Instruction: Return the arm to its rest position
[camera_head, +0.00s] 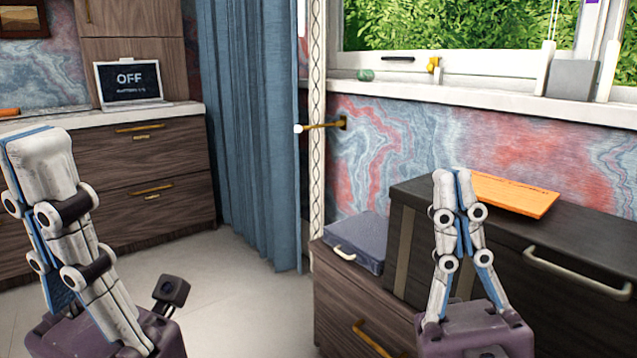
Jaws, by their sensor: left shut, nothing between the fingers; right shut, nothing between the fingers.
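My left gripper (35,140) is at the left of the head view, pointing up, with its fingers together and nothing in them. It shows in front of the wooden drawer cabinet and looks well apart from it. My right gripper (452,176) is at the lower right, also pointing up, with its fingertips together and empty. It shows in front of the dark case. Most of both arms is out of view below the frame.
A dark case (480,232) and a blue-grey case (355,240) rest on a low wooden drawer unit (345,310). An orange board (515,195) lies on the dark case. A laptop (130,82) stands on the far cabinet (110,170). A blue curtain (255,130) hangs between. Open floor (245,300) shows at centre.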

